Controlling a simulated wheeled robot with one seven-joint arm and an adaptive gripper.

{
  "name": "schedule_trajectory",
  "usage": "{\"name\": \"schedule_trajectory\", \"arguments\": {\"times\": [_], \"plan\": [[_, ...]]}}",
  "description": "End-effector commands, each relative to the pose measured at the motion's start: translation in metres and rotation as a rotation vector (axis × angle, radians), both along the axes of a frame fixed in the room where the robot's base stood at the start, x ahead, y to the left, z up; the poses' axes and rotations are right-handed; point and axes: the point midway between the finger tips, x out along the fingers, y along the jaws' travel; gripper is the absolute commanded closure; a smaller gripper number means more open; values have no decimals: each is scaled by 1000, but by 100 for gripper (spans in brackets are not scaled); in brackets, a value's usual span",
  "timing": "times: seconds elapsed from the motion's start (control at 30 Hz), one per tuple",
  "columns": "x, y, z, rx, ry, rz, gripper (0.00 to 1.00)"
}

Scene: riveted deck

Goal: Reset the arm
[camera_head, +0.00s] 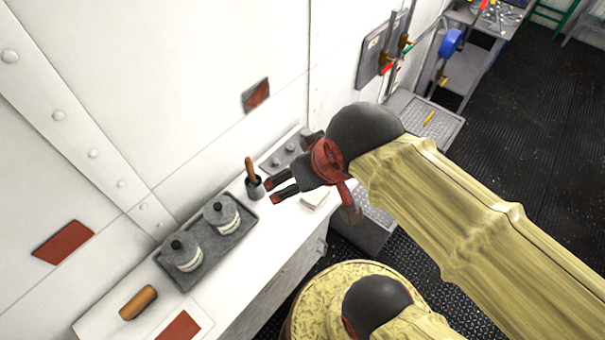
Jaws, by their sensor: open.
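My arm reaches in from the lower right of the head view, wrapped in a pale yellow cover. My gripper (272,191) has dark fingers that are parted, with nothing seen between them. It points left and hovers over the white counter (262,235) along the wall. In the picture its fingertips are just right of a small dark cup (255,188) holding a wooden-handled tool (250,166). I cannot tell whether the fingers touch the cup.
A dark tray (213,249) with two lidded jars (183,254) (222,214) stands left of the cup. A wooden-handled item (138,303) lies near the counter's left end. A white block (315,198) sits beneath my gripper. The riveted wall (210,90) is close behind; dark floor (545,110) is open at right.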

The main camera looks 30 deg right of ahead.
Motion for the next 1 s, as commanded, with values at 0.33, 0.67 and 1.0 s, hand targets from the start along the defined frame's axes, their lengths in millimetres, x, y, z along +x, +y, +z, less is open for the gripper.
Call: {"name": "schedule_trajectory", "arguments": {"times": [0.33,0.67,1.0], "plan": [[1,0,-14,-1,1,2,14],[1,0,-60,-2,1,1,14],[1,0,-60,-2,1,1,14]]}}
